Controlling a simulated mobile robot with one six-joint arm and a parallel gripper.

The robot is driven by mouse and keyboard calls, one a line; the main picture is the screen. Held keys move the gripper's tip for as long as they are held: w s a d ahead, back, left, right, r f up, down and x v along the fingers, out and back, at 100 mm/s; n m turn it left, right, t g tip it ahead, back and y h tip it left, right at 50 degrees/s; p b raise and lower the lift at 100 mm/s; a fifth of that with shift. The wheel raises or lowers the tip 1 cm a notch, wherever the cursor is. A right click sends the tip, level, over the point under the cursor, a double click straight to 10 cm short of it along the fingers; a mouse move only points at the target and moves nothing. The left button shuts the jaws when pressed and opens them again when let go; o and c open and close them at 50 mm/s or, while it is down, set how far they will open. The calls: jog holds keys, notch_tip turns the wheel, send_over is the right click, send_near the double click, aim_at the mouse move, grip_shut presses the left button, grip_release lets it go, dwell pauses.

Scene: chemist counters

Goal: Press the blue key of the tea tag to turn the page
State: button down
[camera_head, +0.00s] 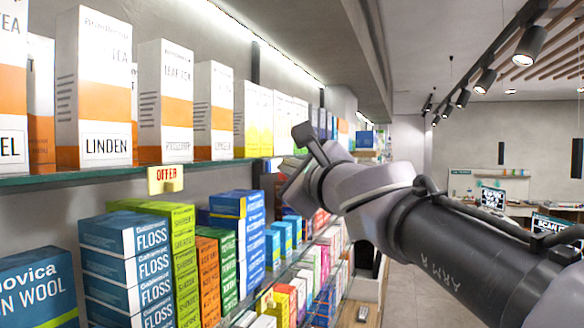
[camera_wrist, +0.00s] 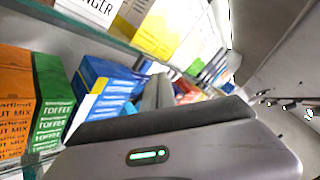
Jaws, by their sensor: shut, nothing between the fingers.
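My gripper (camera_head: 287,178) is shut and empty, beside the shelf front, with my arm reaching in from the right. In the wrist view its fingers (camera_wrist: 158,92) point toward the shelf, past the blue boxes. I cannot make out a tea tag with a blue key in either view; my gripper and wrist may cover it. Tall white-and-orange tea boxes stand on the upper shelf, among them a Linden box (camera_head: 93,90) and a Leaf tea box (camera_head: 165,100).
A yellow OFFER tag (camera_head: 165,179) hangs on the upper shelf edge (camera_head: 60,181). Below stand blue floss boxes (camera_head: 125,265), green and orange boxes, and a blue stack (camera_head: 238,230); blue boxes (camera_wrist: 108,88) also show in the wrist view. The aisle floor (camera_head: 407,295) is open.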

jog(key=shift+a, duration=0.15)
dwell(0.3)
jog(key=shift+w+a, duration=0.2)
jog(key=shift+a, duration=0.1)
jog(key=shift+w+a, duration=0.1)
jog(key=shift+a, duration=0.3)
dwell(0.6)
jog(key=shift+d, duration=0.1)
jog(key=shift+s+d, duration=0.3)
jog(key=shift+d, duration=0.4)
jog(key=shift+s+d+b, duration=0.2)
jog(key=shift+s+d, duration=0.1)
jog(key=shift+d, duration=0.5)
jog(key=shift+s+d+b, duration=0.25)
jog(key=shift+d, duration=0.55)
jog(key=shift+s+d+b, duration=0.2)
jog(key=shift+s+d, duration=0.1)
jog(key=shift+d, duration=0.5)
